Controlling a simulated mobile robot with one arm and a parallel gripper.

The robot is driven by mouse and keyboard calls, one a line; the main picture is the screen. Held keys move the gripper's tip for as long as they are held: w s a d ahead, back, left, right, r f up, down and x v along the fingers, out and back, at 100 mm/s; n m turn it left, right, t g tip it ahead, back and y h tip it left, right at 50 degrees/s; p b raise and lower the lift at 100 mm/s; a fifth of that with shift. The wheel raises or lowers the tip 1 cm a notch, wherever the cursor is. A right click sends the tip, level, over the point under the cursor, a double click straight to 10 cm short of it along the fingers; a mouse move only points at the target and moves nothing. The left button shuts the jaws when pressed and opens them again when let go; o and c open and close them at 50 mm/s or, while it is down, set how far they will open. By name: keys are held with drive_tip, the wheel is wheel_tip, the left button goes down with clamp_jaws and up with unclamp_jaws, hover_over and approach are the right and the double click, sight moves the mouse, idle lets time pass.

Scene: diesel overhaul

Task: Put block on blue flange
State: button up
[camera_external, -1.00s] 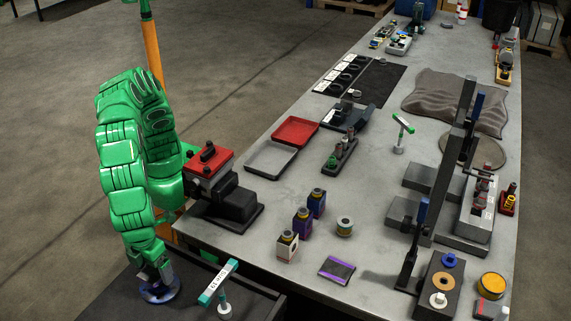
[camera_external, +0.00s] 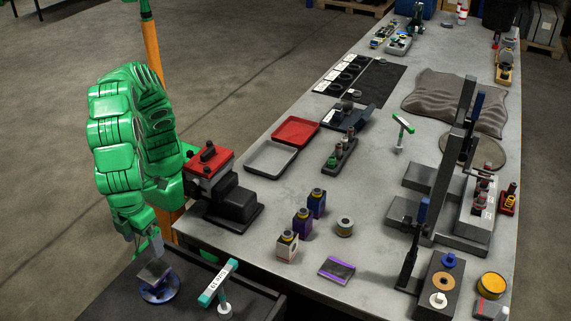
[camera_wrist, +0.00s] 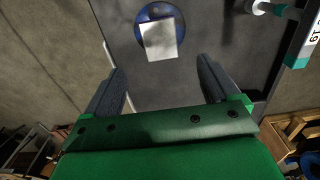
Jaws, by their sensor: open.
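The block (camera_external: 154,272) is a small grey piece. It sits on the round blue flange (camera_external: 162,295) at the lower left in the external view. In the wrist view the block (camera_wrist: 161,40) is a pale square covering much of the blue flange (camera_wrist: 156,11), with the blue rim showing around it. My gripper (camera_external: 146,246) is open, empty and apart from the block, above it and slightly left. In the wrist view the two fingers of my gripper (camera_wrist: 164,88) are spread wide with only dark surface between them.
The flange lies on a dark tray-like surface (camera_external: 121,303). A teal-topped labelled stand (camera_external: 219,283) is just right of it. A red-topped vise (camera_external: 208,160) is on the grey workbench (camera_external: 290,200) behind. Small bottles (camera_external: 303,222) stand on the bench.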

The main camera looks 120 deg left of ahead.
drive_tip(key=shift+r, duration=0.75)
